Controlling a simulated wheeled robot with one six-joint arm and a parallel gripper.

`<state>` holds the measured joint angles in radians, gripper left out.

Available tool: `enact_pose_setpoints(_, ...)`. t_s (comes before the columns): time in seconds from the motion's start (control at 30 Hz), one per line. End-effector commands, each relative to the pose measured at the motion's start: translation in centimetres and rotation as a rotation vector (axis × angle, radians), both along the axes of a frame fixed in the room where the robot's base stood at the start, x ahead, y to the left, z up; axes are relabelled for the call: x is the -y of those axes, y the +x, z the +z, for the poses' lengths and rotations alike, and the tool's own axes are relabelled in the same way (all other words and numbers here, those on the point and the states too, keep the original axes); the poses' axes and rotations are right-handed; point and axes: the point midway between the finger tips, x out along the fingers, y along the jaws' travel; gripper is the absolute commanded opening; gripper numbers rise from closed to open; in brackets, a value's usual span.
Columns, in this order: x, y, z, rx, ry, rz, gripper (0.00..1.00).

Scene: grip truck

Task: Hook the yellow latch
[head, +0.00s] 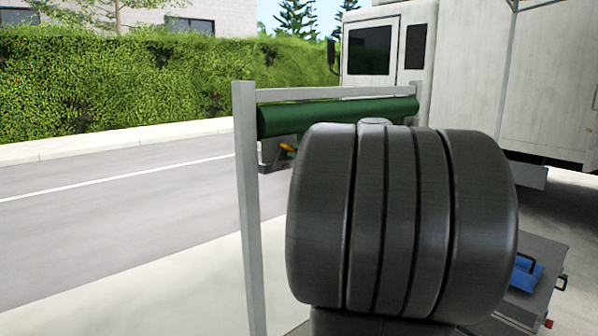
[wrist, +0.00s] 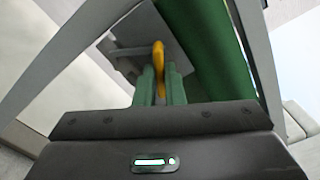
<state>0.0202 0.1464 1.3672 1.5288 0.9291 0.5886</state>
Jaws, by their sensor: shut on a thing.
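The yellow latch (wrist: 158,57) stands upright in the wrist view, in front of a grey plate (wrist: 176,40). My gripper (wrist: 157,78) is shut on its lower part, with a green finger on each side. In the head view a small yellow bit of the latch (head: 288,147) shows beside the left post, under the green roll (head: 330,112). My own dark arm link hides most of my gripper in that view. Whether the latch touches the plate or is hooked on anything, I cannot tell.
A grey metal frame (head: 247,200) carries the green roll, which also runs close beside my gripper in the wrist view (wrist: 212,50). A white truck (head: 390,50) stands behind. A cart with a blue item (head: 524,274) is at lower right. Open pavement lies left.

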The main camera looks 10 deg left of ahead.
Motion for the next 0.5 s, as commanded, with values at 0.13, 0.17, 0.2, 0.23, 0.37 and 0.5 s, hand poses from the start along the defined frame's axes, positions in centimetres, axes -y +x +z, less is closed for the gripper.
enact_pose_setpoints(0.13,-0.03,-0.04,-0.75,0.11,-0.085,0.002,0.0)
enact_pose_setpoints(0.17,-0.02,-0.04,-0.77,0.131,-0.102,0.001,0.0)
enact_pose_setpoints(0.2,-0.03,-0.03,-0.76,0.157,-0.122,0.001,0.0)
enact_pose_setpoints(0.23,-0.02,-0.02,-0.72,0.178,-0.138,0.001,0.0)
enact_pose_setpoints(0.37,-0.01,-0.01,-0.64,0.254,-0.199,0.001,0.0)
enact_pose_setpoints(0.5,-0.02,-0.01,-0.52,0.322,-0.252,0.001,0.0)
